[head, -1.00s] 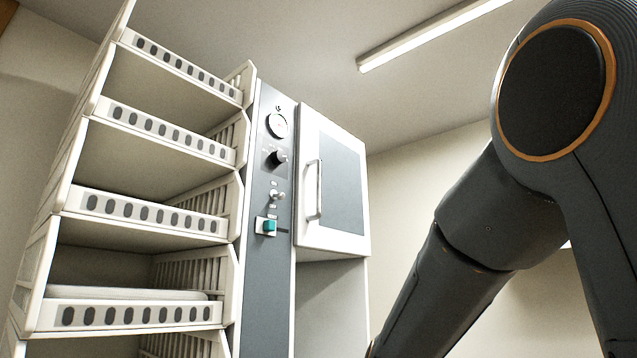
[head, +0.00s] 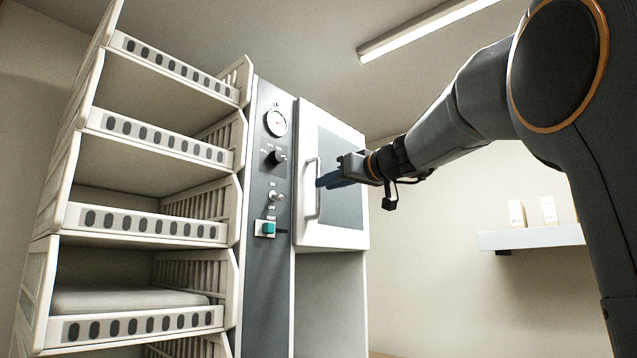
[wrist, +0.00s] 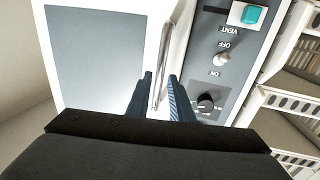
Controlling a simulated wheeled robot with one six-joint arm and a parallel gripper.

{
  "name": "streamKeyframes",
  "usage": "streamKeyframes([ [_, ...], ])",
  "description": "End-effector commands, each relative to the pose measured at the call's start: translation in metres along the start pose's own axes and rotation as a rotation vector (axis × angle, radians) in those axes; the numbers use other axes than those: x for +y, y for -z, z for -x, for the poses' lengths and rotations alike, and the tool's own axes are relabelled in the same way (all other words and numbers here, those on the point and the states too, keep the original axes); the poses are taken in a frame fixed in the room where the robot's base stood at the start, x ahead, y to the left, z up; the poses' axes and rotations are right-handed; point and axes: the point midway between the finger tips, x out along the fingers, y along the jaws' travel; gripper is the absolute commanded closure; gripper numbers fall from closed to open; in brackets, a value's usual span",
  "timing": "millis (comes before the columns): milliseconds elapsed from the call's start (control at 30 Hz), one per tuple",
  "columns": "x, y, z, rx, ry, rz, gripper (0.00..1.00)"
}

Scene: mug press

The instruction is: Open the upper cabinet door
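The upper cabinet door (head: 343,218) is white with a grey panel and looks closed. Its vertical bar handle (head: 311,190) is on the left side of the door. My gripper (head: 322,181) is in front of the door at the handle's height. In the wrist view, the door (wrist: 95,60) fills the left part. The handle (wrist: 165,65) runs between the two blue fingertips of my gripper (wrist: 158,82), with gaps visible on both sides. The fingers are apart. Whether the fingertips reach the handle's depth is hard to tell.
Left of the door is a grey control panel (head: 264,310) with a gauge (head: 276,122), knob (head: 276,158), toggle switch (head: 275,196) and green button (head: 268,228). A white rack (head: 140,225) stands farther left. A wall shelf (head: 530,237) holds small boxes at right. Open space lies below the door.

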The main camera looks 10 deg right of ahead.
Motion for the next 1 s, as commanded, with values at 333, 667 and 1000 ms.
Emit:
streamKeyframes([
  [333, 0.0, 0.001, -0.043, -0.002, 0.001, -0.002, 0.8],
  [667, 0.0, -0.001, -0.049, -0.001, -0.001, -0.001, 0.8],
  [1000, 0.0, -0.001, -0.049, -0.001, -0.001, -0.001, 1.0],
])
